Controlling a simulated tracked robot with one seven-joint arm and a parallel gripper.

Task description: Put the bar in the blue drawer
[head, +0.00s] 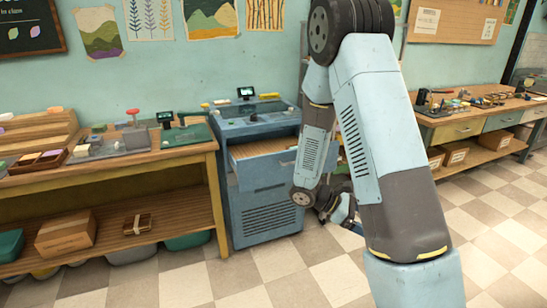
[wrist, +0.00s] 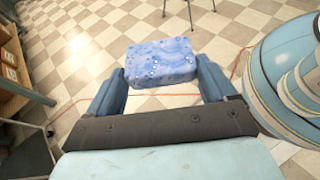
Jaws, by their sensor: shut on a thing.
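A blue speckled bar (wrist: 160,62) is held between the two fingers of my gripper (wrist: 162,75) in the wrist view. My gripper is shut on it, above the checkered floor. The blue drawer (head: 262,168) is in the blue cabinet (head: 268,210), left of my arm in the head view. It is pulled out, and its wooden inside shows; the part I can see looks empty. In the head view my gripper is low, beside the cabinet's right side and partly behind my arm. The bar cannot be made out there.
A wooden workbench (head: 105,168) with tools and trays stands left of the cabinet, with a cardboard box (head: 66,234) on its lower shelf. Another bench (head: 470,124) stands at the right. The checkered floor (head: 270,275) in front of the cabinet is clear.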

